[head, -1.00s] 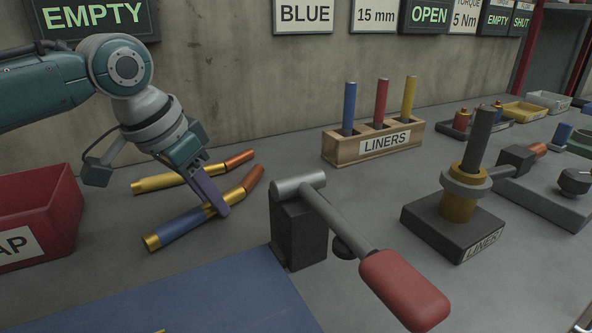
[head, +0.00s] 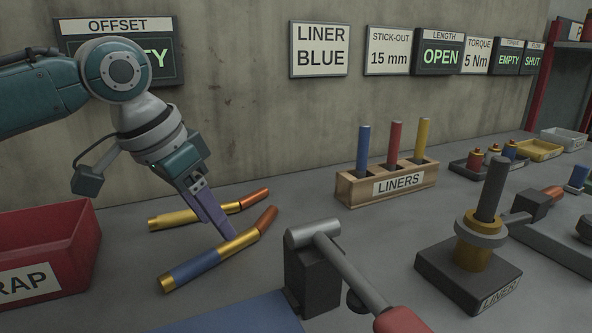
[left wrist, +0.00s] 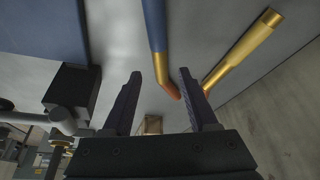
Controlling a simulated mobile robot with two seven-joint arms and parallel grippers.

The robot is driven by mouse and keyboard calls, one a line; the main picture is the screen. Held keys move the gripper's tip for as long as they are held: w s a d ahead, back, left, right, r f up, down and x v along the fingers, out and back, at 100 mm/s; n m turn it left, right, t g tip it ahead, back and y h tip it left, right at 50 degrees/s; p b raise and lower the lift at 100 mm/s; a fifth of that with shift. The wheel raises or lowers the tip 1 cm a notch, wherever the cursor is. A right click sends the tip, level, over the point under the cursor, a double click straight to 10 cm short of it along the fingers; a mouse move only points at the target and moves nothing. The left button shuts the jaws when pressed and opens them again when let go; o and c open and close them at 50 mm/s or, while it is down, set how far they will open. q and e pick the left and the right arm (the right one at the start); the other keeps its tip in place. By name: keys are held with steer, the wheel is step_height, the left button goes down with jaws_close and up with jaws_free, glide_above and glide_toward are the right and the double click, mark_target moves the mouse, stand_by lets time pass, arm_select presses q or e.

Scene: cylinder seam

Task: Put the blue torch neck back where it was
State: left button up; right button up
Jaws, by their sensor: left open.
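The blue torch neck (head: 196,271), a blue tube with brass bands and a bent copper end, lies on the grey bench in the head view. In the left wrist view the blue neck (left wrist: 155,25) comes in from the top, its copper end showing between the fingers. My left gripper (head: 228,236) is open and empty, its fingers slanting down just above and behind the neck; I cannot tell whether they touch it. A yellow torch neck (head: 176,219) lies behind it and shows at right in the left wrist view (left wrist: 243,48). My right gripper is out of view.
A red scrap bin (head: 50,240) stands at left. A dark stand with a grey head and red-handled lever (head: 312,275) is close at right of the neck. A blue mat (head: 235,315) lies in front. A wooden liner rack (head: 350,192) and a liner post (head: 470,262) stand further right.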

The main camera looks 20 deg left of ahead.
arm_select(q)
steer(key=v, duration=0.7)
steer(key=shift+p, duration=0.4)
steer(key=shift+m+g+h, duration=0.3)
steer(key=shift+m+h, duration=0.1)
steer(key=shift+m, duration=0.3)
steer(key=s+d+f+p, duration=0.1)
steer(key=s+d+p, duration=0.1)
steer(key=s+d, duration=0.1)
steer(key=s+d+f+p, duration=0.1)
steer(key=s+d+p, duration=0.1)
steer(key=s+d, duration=0.1)
steer(key=s+d+f+p, duration=0.1)
steer(key=s+d+p, duration=0.1)
steer(key=s+d, duration=0.1)
steer(key=shift+s+d+f, duration=0.15)
steer(key=shift+s+d, duration=0.1)
steer(key=shift+d, duration=0.5)
steer(key=s+r+n+y+p, duration=0.2)
steer(key=s+r+n+p, duration=0.15)
steer(key=s+p, duration=0.6)
step_height(320, 180, up, 37)
steer(key=s+p, duration=0.2)
steer(key=p, duration=3.1)
steer(key=shift+r+p, duration=0.2)
steer(key=shift+p, duration=0.1)
steer(key=shift+s+a+m, duration=0.1)
steer(key=shift+a+m, duration=0.05)
steer(key=shift+m, duration=0.1)
